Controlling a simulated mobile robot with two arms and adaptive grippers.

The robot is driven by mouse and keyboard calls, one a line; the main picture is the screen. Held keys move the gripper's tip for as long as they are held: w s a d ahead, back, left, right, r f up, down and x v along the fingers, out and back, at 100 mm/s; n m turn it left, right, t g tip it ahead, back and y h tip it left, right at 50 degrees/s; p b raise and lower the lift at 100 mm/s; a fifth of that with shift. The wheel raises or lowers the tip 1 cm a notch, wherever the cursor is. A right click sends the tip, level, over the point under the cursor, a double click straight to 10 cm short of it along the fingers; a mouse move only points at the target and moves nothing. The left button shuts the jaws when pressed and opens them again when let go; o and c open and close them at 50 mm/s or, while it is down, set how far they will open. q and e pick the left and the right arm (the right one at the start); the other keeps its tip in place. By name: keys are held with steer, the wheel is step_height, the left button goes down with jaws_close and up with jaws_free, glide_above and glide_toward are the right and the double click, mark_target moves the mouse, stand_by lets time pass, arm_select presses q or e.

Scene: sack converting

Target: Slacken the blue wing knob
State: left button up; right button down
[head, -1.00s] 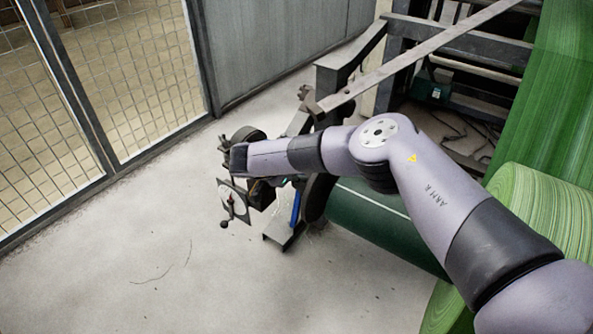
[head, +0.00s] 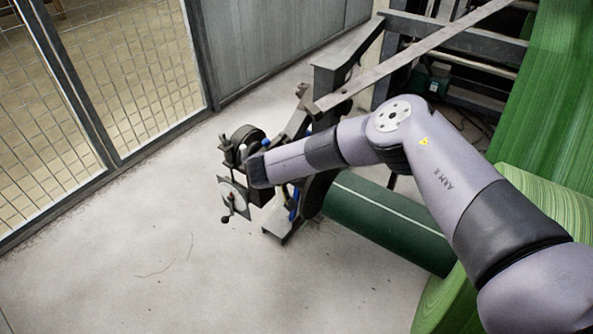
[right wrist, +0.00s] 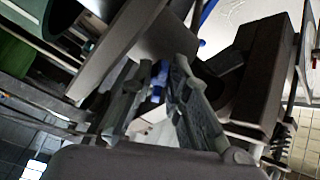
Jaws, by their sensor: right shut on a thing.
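The blue wing knob (right wrist: 158,86) shows as a small blue patch between the fingers in the right wrist view; most of it is hidden by them. My right gripper (right wrist: 162,72) is shut on it. In the head view my right arm reaches to the machine's end bracket, and its wrist covers the gripper and the knob. My left gripper is in neither view.
A dark wheel (head: 246,138) and a round plate with a small ball handle (head: 226,219) sit close beside my wrist. A green roller (head: 390,223) lies under my arm. A mesh fence (head: 130,80) stands left, with bare floor (head: 130,260) before it.

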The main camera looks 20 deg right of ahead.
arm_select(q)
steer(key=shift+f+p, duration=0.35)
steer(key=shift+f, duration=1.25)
arm_select(e)
steer(key=shift+s+n, duration=0.1)
steer(key=shift+n, duration=1.1)
steer(key=shift+a+f, duration=0.1)
steer(key=c, duration=1.5)
jaws_free()
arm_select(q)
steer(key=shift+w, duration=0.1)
arm_select(e)
steer(key=v, duration=1.2)
steer(key=shift+d, duration=0.25)
